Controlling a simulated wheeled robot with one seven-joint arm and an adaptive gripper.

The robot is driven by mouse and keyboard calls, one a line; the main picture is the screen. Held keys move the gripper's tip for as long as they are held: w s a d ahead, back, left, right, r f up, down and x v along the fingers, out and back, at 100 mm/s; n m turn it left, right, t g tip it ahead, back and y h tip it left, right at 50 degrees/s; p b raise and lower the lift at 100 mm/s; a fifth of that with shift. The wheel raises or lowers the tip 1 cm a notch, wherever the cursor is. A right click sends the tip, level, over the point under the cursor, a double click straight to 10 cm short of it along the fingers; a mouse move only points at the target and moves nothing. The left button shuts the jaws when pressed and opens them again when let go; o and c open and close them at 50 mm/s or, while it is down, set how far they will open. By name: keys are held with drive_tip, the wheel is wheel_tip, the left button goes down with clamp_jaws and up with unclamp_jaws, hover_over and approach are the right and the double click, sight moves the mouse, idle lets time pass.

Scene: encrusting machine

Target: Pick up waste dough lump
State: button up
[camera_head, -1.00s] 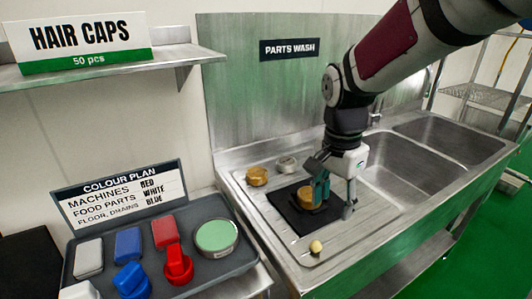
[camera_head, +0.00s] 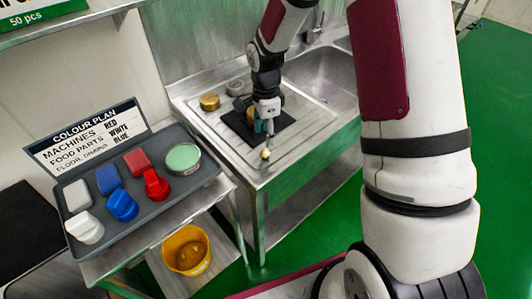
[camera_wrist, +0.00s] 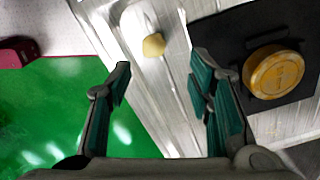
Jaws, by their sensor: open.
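The waste dough lump (camera_head: 265,153) is small, pale yellow and rounded. It lies near the front edge of the steel drainboard. In the wrist view the dough lump (camera_wrist: 154,45) shows ahead of my fingertips, roughly between their lines but beyond them, with nothing touching it. My gripper (camera_wrist: 160,75) is open and empty, its two teal-padded fingers spread wide. In the head view my gripper (camera_head: 264,128) hangs above the drainboard, just behind the lump as pictured, close to the black mat.
A brass-coloured round part (camera_wrist: 274,73) lies on the black mat (camera_wrist: 230,33), close to my right finger in the wrist view. Another brass part (camera_head: 209,102) stands at the drainboard's back. A tray (camera_head: 215,168) of coloured brushes is left. A yellow bucket (camera_head: 186,250) stands below.

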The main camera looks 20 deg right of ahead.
sight(265, 151)
drive_tip(key=shift+f, duration=0.7)
drive_tip(key=f, duration=0.1)
drive_tip(key=f+p, duration=0.1)
drive_tip(key=f, duration=0.1)
drive_tip(key=s+f, duration=0.1)
drive_tip(key=shift+a+f, duration=0.15)
drive_tip(key=shift+a, duration=0.1)
drive_tip(key=shift+w+f, duration=0.1)
drive_tip(key=shift+f, duration=0.45)
drive_tip(key=c, duration=0.9)
